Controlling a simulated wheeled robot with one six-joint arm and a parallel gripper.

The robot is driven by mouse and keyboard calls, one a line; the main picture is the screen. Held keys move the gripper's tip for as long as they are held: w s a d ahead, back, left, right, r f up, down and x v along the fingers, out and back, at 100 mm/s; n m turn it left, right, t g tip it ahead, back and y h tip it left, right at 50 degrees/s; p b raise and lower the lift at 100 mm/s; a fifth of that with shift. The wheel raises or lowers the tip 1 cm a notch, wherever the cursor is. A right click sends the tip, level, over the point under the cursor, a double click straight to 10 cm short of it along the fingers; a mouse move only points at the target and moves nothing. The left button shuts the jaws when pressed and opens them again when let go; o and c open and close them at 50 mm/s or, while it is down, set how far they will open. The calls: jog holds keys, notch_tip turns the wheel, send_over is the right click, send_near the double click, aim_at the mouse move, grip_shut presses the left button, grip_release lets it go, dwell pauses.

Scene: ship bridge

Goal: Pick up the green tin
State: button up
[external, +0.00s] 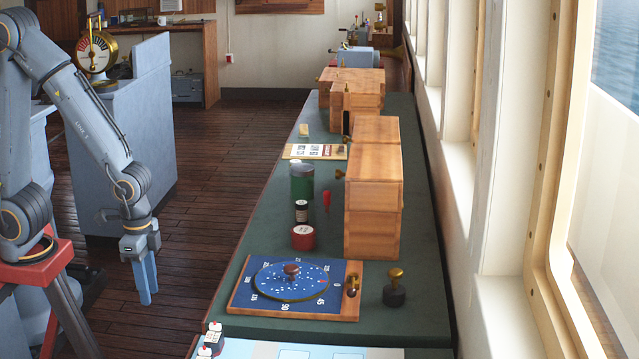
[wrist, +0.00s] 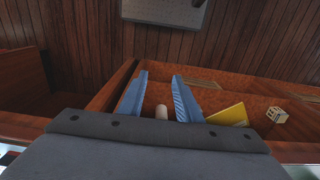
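The green tin (external: 302,186) stands upright on the dark green counter top (external: 262,225) in the external view. It is a short cylinder with a grey upper rim. My gripper (external: 147,298) hangs fingers-down to the left of the counter, over the wooden floor and well apart from the tin. In the wrist view my two blue fingers (wrist: 160,80) stand apart with nothing gripped between them. The tin does not show in the wrist view.
Near the tin are a red tin (external: 303,238), a small black jar (external: 301,211), a red-handled item (external: 326,198) and wooden boxes (external: 373,200). A blue dial board (external: 250,307) lies in front. Wooden compartments with a yellow item (wrist: 228,115) show in the wrist view.

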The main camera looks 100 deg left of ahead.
jog(key=o, duration=1.1)
jog(key=shift+o, duration=0.2)
